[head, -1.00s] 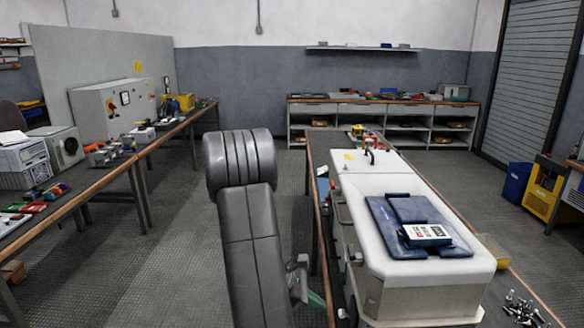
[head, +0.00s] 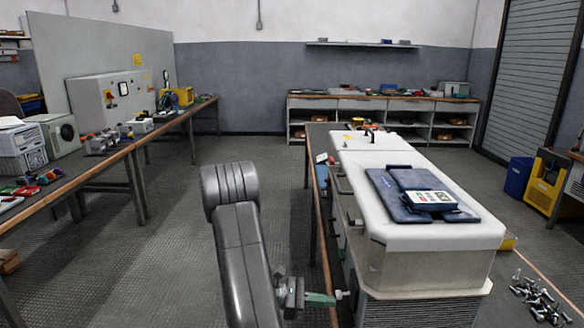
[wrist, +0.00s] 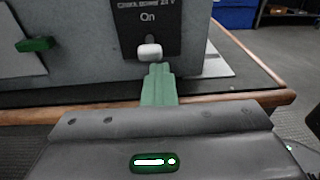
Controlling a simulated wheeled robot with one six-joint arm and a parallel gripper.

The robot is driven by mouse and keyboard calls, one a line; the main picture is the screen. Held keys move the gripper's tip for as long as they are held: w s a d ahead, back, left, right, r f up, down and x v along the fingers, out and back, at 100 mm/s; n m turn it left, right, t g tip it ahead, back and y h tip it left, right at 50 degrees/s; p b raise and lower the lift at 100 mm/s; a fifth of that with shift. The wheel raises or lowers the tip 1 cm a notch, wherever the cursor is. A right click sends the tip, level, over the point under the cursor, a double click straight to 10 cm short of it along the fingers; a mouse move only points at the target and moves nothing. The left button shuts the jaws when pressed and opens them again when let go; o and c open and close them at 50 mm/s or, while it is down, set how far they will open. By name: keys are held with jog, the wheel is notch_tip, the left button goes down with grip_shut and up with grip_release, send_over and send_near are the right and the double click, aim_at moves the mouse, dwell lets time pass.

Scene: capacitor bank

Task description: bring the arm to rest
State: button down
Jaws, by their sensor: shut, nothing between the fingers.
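My gripper (head: 322,299) is at the lower middle of the head view, beside the near left side of the white-topped cabinet (head: 375,262). Its green fingers (wrist: 158,86) are shut and empty, pointing at a grey panel in the wrist view. A pale switch knob (wrist: 149,52) below the word "On" is just ahead of the fingertips. I cannot tell whether they touch it. My grey arm (head: 240,255) is bent and raised left of the cabinet.
A green handle (wrist: 36,44) is left on the panel. Loose bolts (head: 540,300) lie at right. The floor left of my arm is clear.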

jog(key=a+f+h+b, duration=0.2)
jog(key=a+f+b, duration=0.1)
jog(key=a, duration=0.4)
jog(key=shift+w+f+t+h, duration=0.3)
jog(key=shift+f+t+h, duration=0.05)
jog(key=shift+t+h, duration=0.05)
jog(key=d+r+y+p, duration=0.1)
jog(key=d+r+p, duration=0.1)
jog(key=d, duration=0.5)
jog(key=shift+s+d+r+g, duration=0.15)
jog(key=shift+d+r+g, duration=0.15)
jog(key=shift+s+y, duration=0.1)
jog(key=shift+y, duration=0.2)
